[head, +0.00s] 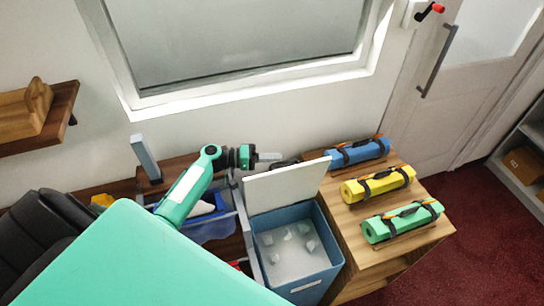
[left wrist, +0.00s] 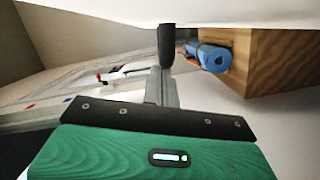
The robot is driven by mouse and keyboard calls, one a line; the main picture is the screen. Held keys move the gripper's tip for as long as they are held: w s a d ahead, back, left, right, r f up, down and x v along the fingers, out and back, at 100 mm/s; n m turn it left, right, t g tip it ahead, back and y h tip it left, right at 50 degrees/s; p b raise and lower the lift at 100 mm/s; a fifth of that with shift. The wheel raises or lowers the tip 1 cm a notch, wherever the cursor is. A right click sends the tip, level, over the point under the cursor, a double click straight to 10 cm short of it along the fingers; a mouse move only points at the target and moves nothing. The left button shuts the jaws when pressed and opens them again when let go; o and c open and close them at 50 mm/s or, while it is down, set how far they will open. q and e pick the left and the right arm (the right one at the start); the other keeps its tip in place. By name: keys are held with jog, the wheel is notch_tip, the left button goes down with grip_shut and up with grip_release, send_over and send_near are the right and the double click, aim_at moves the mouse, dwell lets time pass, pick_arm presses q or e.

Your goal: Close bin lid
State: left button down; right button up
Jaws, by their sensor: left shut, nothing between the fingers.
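The blue bin (head: 322,275) stands at the lower middle of the head view, with several pale crumpled pieces inside. Its white lid (head: 287,187) stands open, raised at the bin's back edge. My left gripper (head: 268,157) is shut and empty, just above the lid's top left edge in the picture; I cannot tell whether it touches the lid. In the left wrist view the shut fingers (left wrist: 167,48) point away, and a pale surface above them may be the lid. My right gripper is not in view.
Right of the bin a wooden cabinet (head: 362,240) carries a blue roll (head: 358,152), a yellow roll (head: 378,185) and a green roll (head: 403,221). A translucent blue tub (head: 215,230) stands left of the bin. The wall and window are behind.

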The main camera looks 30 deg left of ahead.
pick_arm(q)
jog(key=s+d+f+m+y+b, duration=0.1)
jog(key=s+d+f+m+b, duration=0.1)
jog(key=s+d+m+b, duration=0.2)
jog(key=s+d+f+m+y+b, duration=0.1)
jog(key=s+d+f+m+b, duration=0.2)
jog(key=s+d+b, duration=0.5)
jog(key=shift+s+d+f+m+y+b, duration=0.35)
jog(key=shift+s+d, duration=0.3)
jog(key=shift+d, duration=0.85)
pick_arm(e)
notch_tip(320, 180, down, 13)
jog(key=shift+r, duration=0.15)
